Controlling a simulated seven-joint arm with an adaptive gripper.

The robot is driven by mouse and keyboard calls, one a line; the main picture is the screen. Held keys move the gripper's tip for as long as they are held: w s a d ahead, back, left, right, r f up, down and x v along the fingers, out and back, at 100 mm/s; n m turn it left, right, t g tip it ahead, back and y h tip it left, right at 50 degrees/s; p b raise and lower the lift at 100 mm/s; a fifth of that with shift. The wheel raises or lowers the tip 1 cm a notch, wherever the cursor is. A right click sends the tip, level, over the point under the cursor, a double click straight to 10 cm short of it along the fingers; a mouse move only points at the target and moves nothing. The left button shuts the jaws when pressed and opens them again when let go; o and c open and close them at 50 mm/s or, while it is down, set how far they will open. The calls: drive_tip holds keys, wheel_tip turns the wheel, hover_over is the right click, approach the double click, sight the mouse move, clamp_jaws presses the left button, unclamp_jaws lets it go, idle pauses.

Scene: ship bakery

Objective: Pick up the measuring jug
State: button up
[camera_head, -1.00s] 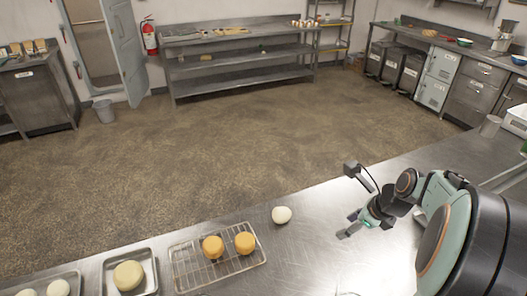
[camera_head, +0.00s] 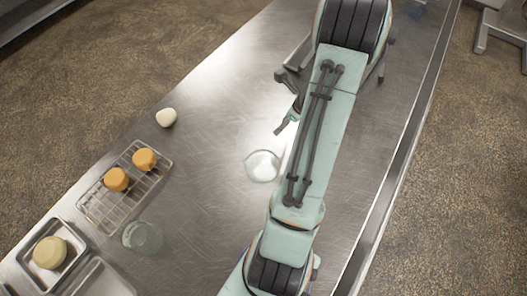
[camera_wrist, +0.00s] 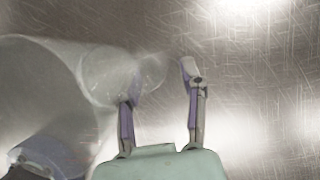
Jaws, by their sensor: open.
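A clear round vessel (camera_head: 263,166) with white in it, apparently the measuring jug, stands on the steel counter just left of my arm in the head view. In the wrist view a large see-through vessel (camera_wrist: 45,75) fills the left side. A clear part of it, handle or spout I cannot tell, reaches toward the space between my fingers. My gripper (camera_wrist: 160,80) is open, its fingers apart, the left one partly behind or against the clear part. In the head view my gripper (camera_head: 288,120) is mostly hidden by my arm, just above the vessel in the picture.
Another clear vessel (camera_head: 142,237) stands at lower left. A wire rack (camera_head: 98,210) holds two orange-yellow rounds (camera_head: 145,159). A white round (camera_head: 166,117) lies above it. A tray (camera_head: 72,232) holds a pale round. The counter (camera_head: 215,90) is bare at upper middle.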

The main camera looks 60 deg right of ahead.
drive_tip(key=x, duration=0.3)
drive_tip(key=shift+f, duration=0.1)
clamp_jaws()
idle(0.4)
